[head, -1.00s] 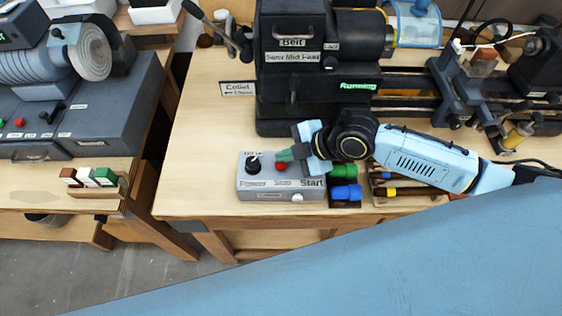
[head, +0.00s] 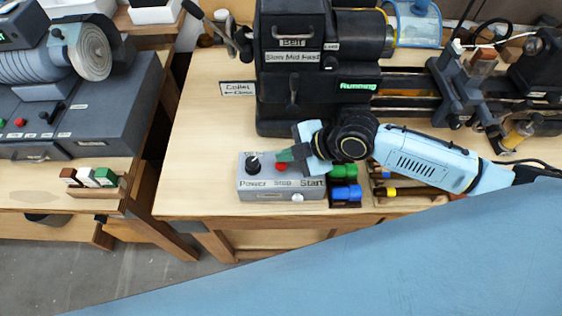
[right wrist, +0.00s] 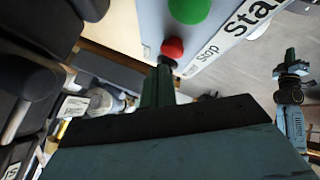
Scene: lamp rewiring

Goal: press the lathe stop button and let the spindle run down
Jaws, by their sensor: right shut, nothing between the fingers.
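The grey control box (head: 262,195) sits at the front of the lathe bench, with a black power knob (head: 253,165) and the red stop button (head: 281,167). My right gripper (head: 284,156) is shut and empty, its green fingertips right by the stop button. In the right wrist view the tips (right wrist: 162,72) sit beside the red button (right wrist: 172,47); I cannot tell whether they touch it. The green start button (right wrist: 188,10) is nearby. The lathe's sign (head: 358,86) glows green and reads "Running". My left gripper (right wrist: 290,55) shows small in the right wrist view.
Green and blue pieces (head: 345,192) in a dark holder stand just right of the box, partly under my right arm. The lathe headstock (head: 290,95) stands behind. Bare bench (head: 200,180) lies left of the box. A second bench with a grinding wheel (head: 90,60) is at left.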

